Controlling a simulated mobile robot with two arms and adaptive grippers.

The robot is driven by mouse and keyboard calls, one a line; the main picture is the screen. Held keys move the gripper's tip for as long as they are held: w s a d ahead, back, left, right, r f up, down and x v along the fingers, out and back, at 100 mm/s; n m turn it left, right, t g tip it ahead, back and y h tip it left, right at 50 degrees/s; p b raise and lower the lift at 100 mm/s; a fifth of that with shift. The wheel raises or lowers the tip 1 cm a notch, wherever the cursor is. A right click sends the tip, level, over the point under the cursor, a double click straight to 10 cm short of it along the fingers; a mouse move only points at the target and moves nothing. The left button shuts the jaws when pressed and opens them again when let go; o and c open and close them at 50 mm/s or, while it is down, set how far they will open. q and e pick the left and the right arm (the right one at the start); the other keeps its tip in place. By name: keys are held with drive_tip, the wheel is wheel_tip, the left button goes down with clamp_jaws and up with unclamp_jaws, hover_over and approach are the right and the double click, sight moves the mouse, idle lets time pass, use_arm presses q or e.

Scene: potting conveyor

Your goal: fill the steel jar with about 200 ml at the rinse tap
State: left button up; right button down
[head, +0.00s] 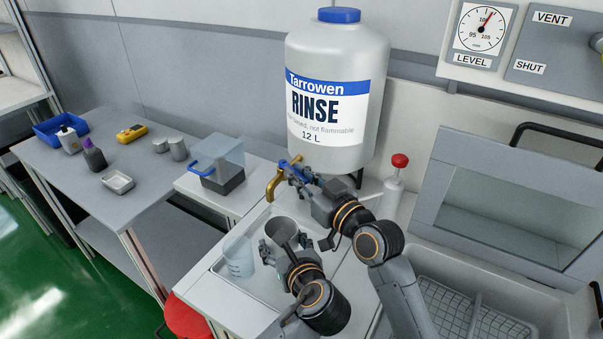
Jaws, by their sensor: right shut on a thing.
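The steel jar (281,230), a grey open cup, is upright below the brass spout of the rinse tap (272,190). My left gripper (284,247) is at the jar, with a finger on either side of it; whether they press on it I cannot tell. My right gripper (296,171) is shut on the blue tap lever (289,163). The spout comes from the large white rinse tank (337,95). No water stream is visible, and the jar's inside is too dark to show a level.
A clear measuring beaker (238,256) stands close left of the jar. A blue-handled clear box (216,164) is behind it. The sink with a rack (461,301) is at right. The grey side table (75,168) holds small items.

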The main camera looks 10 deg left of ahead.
drive_tip(key=shift+s+f, duration=0.1)
drive_tip(key=shift+f, duration=0.1)
drive_tip(key=c, duration=1.3)
unclamp_jaws()
drive_tip(key=shift+r, duration=0.1)
wheel_tip(320, 180, up, 10)
